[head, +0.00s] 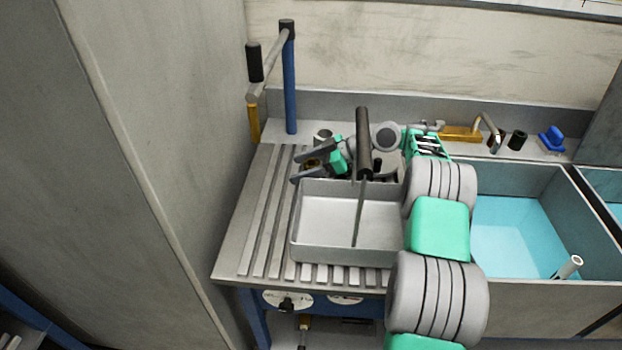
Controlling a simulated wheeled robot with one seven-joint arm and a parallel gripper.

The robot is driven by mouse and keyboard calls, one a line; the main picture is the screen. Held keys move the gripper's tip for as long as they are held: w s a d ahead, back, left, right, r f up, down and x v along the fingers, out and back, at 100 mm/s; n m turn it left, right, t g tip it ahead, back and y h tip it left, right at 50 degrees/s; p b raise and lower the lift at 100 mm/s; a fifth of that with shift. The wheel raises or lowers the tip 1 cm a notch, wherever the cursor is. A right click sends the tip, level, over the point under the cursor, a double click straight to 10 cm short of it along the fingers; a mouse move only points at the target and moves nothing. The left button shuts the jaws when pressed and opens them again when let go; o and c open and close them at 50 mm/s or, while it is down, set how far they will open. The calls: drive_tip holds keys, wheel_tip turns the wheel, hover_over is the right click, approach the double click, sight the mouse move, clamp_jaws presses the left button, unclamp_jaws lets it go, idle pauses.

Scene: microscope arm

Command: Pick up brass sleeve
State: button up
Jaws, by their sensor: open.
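A small brass-coloured ring (312,163), which looks like the brass sleeve, sits on the ribbed drainboard behind the grey tray. It is partly hidden by my gripper. My gripper (300,167) reaches in from the right with its two dark fingers spread. The ring shows between the fingers, and I cannot tell whether they touch it.
A grey tray (330,222) stands in front, with a dark-handled rod (357,215) across it. A grey cylinder (323,135) stands just behind my fingers. A blue post (290,85) rises at the back left. A water-filled sink (515,245) lies right.

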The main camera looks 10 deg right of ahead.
clamp_jaws()
idle(0.7)
drive_tip(key=shift+r, duration=0.1)
